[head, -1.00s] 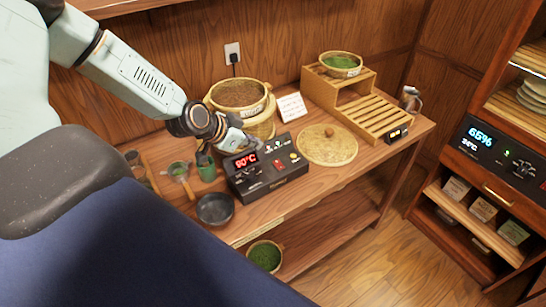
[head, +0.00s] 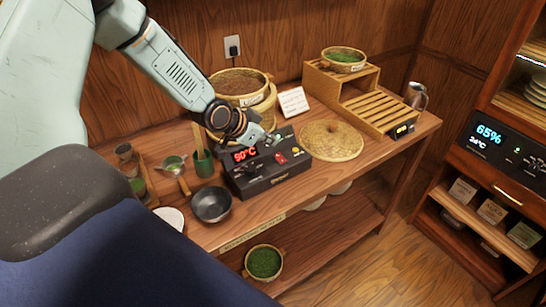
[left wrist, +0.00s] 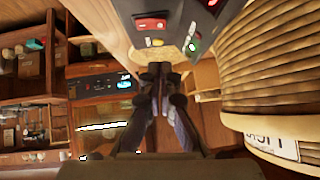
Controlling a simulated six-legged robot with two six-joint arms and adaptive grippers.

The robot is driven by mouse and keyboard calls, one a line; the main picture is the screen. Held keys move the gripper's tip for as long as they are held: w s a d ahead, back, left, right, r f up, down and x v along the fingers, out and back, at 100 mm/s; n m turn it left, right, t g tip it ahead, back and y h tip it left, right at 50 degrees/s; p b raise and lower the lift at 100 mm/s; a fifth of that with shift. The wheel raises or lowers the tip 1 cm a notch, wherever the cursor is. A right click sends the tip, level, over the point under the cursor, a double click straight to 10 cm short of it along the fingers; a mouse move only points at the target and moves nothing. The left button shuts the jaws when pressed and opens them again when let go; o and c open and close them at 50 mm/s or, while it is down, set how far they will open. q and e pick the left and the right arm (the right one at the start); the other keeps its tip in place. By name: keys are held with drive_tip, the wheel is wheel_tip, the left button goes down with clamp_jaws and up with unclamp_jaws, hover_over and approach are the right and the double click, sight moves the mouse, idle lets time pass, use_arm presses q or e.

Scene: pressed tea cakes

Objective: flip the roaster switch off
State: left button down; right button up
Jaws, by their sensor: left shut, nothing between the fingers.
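The roaster control box (head: 268,175) is black and stands on the wooden bench, with a lit red temperature display (head: 244,155). A red switch (head: 281,158) sits on its sloped top, right of the display. My left gripper (head: 268,139) is shut and empty, over the back part of the box, behind the red switch. In the left wrist view the shut fingers (left wrist: 160,70) point toward the panel (left wrist: 170,15), which lies at the top. The red rocker (left wrist: 150,25) shows there, apart from the fingers, with a lit green lamp (left wrist: 193,45) nearby. My right gripper is not in view.
A stacked bamboo steamer (head: 240,88) stands behind the box, close to my left arm. A round woven lid (head: 331,140) lies to the right, before a slatted wooden rack (head: 380,110). A green cup (head: 203,165) and dark pan (head: 211,204) stand left.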

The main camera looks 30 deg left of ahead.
sight(279, 155)
use_arm(q)
drive_tip(key=f, duration=0.1)
drive_tip(key=w+f, duration=0.1)
drive_tip(key=f, duration=0.1)
drive_tip(key=w+f, duration=0.1)
drive_tip(key=shift+d+f+b, duration=0.15)
drive_tip(key=shift+d+b, duration=0.05)
drive_tip(key=shift+b, duration=0.2)
drive_tip(key=shift+s+a+f, duration=0.1)
drive_tip(key=shift+a+f, duration=0.15)
drive_tip(key=shift+f, duration=0.4)
drive_tip(key=shift+d, duration=0.15)
drive_tip(key=shift+a+f, duration=0.2)
drive_tip(key=shift+f, duration=0.2)
drive_tip(key=shift+s+d, duration=0.1)
drive_tip(key=shift+d, duration=0.05)
